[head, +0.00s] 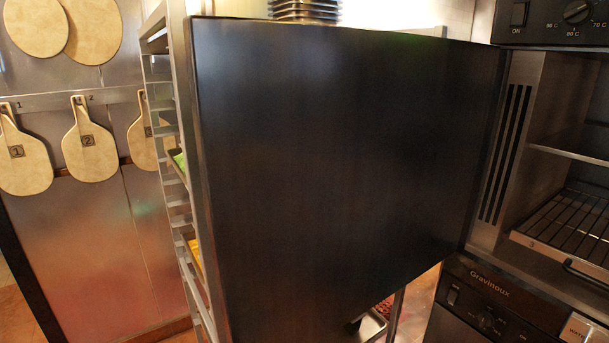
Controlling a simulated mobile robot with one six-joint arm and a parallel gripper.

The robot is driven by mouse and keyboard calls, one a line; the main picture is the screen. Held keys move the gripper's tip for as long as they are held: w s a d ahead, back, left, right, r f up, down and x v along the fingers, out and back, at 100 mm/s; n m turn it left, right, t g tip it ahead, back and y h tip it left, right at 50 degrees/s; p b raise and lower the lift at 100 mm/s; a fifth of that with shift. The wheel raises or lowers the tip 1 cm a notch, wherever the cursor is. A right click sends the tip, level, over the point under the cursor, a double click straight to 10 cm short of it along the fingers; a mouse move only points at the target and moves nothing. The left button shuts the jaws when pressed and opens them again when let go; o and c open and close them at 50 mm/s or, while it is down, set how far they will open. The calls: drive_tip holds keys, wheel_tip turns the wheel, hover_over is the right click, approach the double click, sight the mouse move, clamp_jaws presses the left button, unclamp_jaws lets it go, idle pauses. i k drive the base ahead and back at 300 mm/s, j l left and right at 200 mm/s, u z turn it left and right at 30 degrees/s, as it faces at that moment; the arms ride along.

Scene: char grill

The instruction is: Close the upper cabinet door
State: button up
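The upper cabinet door (340,140) is a large dark panel that fills the middle of the head view. It stands open, swung out to the left of the upper cabinet (502,140), and its right edge meets the cabinet's frame. The cabinet's inside is exposed at the right, with a wire shelf (565,222) and a higher shelf (572,152). No door handle shows on the visible face. My gripper is not in view.
A tall metal tray rack (172,165) stands behind the door's left side. Wooden paddles (88,145) hang on the left wall. A control panel (550,22) is above the cabinet, and a Gravinoux unit (480,300) is below it. Stacked dark trays (305,10) show above the door.

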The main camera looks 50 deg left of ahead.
sight(337, 164)
drive_tip(key=k+j, duration=0.15)
drive_tip(key=j, duration=0.25)
drive_tip(key=k+j, duration=0.15)
drive_tip(key=j, duration=0.25)
drive_tip(key=k+j, duration=0.15)
drive_tip(key=j, duration=0.3)
drive_tip(key=k+j, duration=0.15)
drive_tip(key=j, duration=0.25)
drive_tip(key=k+j, duration=0.15)
drive_tip(key=j, duration=0.25)
drive_tip(key=k+j+z, duration=0.1)
drive_tip(key=j, duration=0.3)
drive_tip(key=k+j, duration=0.2)
drive_tip(key=j, duration=0.2)
